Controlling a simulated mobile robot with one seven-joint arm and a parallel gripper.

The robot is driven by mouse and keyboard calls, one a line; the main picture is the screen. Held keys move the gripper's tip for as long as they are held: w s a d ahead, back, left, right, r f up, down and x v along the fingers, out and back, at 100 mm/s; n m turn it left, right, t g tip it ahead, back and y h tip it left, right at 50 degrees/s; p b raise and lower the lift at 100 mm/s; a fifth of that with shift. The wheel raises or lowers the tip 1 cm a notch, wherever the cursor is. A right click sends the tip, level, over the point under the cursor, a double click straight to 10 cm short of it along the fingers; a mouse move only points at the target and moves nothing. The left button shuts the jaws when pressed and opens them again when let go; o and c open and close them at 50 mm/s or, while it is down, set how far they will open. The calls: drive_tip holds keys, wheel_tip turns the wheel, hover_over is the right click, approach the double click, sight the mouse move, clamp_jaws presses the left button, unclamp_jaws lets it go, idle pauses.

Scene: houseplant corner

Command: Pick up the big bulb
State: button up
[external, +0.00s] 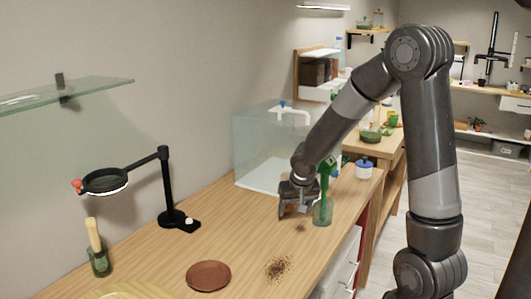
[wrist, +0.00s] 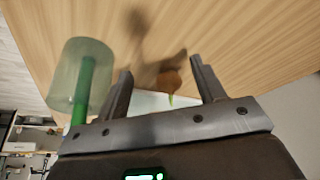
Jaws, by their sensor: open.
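My gripper (wrist: 160,69) is open, with one finger on each side of the bulb in the picture and a gap to both. In the external view my gripper (external: 295,211) points down, low over the worktop; the bulb cannot be made out there.
A clear green glass (external: 322,213) with a green item in it stands close beside my gripper. A glass tank (external: 262,150) is behind. A brown saucer (external: 208,275), scattered soil (external: 279,267) and a black magnifier stand (external: 172,217) are nearer the camera. Bare worktop lies between.

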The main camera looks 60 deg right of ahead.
sight(287, 213)
drive_tip(key=shift+w+d, duration=1.05)
drive_tip(key=shift+d, duration=0.05)
drive_tip(key=shift+w+d, duration=1)
drive_tip(key=shift+d, duration=0.05)
drive_tip(key=shift+x, duration=1.05)
drive_tip(key=shift+f, duration=0.4)
drive_tip(key=shift+c, duration=0.4)
drive_tip(key=c, duration=0.9)
drive_tip(key=shift+r, duration=0.1)
drive_tip(key=shift+c, duration=0.2)
